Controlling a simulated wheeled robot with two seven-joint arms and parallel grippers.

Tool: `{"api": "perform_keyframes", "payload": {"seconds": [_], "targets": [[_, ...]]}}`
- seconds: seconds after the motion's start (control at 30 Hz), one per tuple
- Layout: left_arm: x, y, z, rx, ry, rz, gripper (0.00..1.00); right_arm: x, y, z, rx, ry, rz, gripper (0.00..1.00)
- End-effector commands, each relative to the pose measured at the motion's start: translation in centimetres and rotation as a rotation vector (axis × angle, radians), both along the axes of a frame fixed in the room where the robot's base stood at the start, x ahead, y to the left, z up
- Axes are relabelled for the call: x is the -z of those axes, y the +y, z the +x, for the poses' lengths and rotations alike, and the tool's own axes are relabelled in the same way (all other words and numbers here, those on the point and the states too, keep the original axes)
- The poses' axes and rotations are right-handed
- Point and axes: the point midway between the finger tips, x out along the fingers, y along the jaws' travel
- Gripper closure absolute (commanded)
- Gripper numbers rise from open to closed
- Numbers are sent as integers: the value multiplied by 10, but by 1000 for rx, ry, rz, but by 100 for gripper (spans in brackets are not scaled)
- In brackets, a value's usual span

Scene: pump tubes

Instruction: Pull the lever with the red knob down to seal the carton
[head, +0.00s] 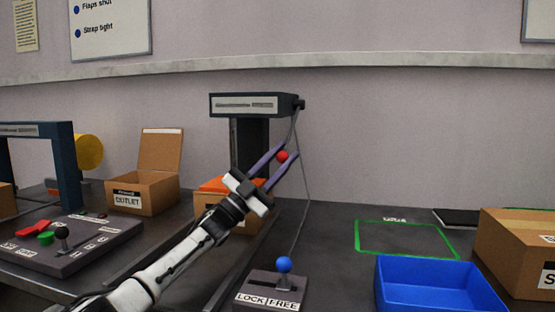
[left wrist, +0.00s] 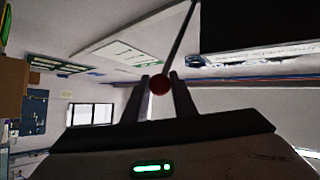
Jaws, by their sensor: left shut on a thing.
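The sealing machine is a dark press with a labelled head (head: 258,104) on a post. Its thin lever (head: 292,133) runs down from the right end of the head to a red knob (head: 282,156). My left gripper (head: 277,162) is shut on the red knob, with one finger on each side. The left wrist view also shows the red knob (left wrist: 159,85) between the fingertips, with the lever rod rising from it. A carton (head: 212,197) with an orange top stands under the press head, partly hidden by my left gripper. My right gripper is not in view.
A lever with a blue knob (head: 284,265) stands on a LOCK/FREE base in front. A blue tray (head: 436,284), a green outlined square (head: 405,238) and a large carton (head: 520,250) are at right. An open OUTLET carton (head: 143,193) and a control panel (head: 67,245) are at left.

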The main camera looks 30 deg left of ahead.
Motion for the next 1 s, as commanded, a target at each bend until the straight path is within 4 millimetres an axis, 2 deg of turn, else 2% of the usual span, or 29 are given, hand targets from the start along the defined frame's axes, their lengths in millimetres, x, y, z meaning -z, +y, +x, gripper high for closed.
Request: {"api": "perform_keyframes", "payload": {"seconds": [0.03,0.33,0.37,0.47,1.0], "targets": [[10,0,4,-8,20,5,100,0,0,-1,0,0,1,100],[12,1,5,-10,25,6,100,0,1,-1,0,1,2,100],[12,1,5,-10,26,6,72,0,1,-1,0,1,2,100],[12,1,5,-10,26,6,57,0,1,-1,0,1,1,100],[8,1,1,-5,13,3,57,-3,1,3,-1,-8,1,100]]}}
